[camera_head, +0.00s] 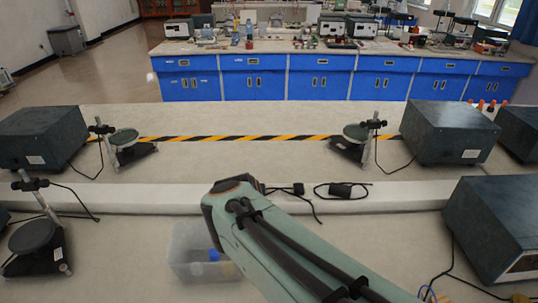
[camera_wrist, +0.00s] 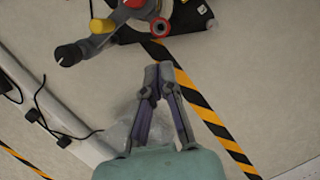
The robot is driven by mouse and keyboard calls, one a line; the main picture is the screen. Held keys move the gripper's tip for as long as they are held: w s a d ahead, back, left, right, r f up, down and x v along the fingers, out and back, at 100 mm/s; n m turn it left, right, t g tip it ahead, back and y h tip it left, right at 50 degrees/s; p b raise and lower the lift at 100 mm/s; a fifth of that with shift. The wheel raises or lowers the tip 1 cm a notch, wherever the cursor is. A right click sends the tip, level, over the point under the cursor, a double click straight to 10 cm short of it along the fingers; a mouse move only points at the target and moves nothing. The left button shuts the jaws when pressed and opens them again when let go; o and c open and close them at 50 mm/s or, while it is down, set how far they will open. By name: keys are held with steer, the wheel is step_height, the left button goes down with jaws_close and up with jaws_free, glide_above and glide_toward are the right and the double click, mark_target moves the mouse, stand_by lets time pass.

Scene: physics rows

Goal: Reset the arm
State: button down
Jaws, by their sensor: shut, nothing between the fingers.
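My gripper (camera_wrist: 158,70) shows in the wrist view with its two dark fingers together at the tips and nothing between them. It is above the pale bench (camera_wrist: 255,60), near yellow-and-black striped tape (camera_wrist: 215,122). In the head view my green arm (camera_head: 285,240) reaches in from the lower right over the near part of the bench. My gripper itself is hidden there behind the arm.
A clear bin (camera_head: 185,262) with a blue item stands left of my arm. Stands (camera_head: 128,145) (camera_head: 352,142) and dark boxes (camera_head: 42,138) (camera_head: 450,132) (camera_head: 500,225) line both sides. Black cables with a small adapter (camera_head: 340,190) lie on a raised ledge.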

steer(key=shift+a+r, duration=0.15)
steer(key=shift+r, duration=0.45)
steer(key=s+d+r+m+t+y, duration=0.15)
steer(key=s+d+m, duration=0.3)
steer(key=d, duration=0.55)
steer(key=s+a+f+m+y, duration=0.2)
steer(key=s+f+m, duration=0.2)
steer(key=s+m, duration=0.2)
steer(key=shift+s+a+m, duration=0.35)
steer(key=shift+m, duration=0.4)
steer(key=c, duration=1.8)
jaws_free()
steer(key=shift+f+g, duration=0.1)
steer(key=shift+g, duration=0.15)
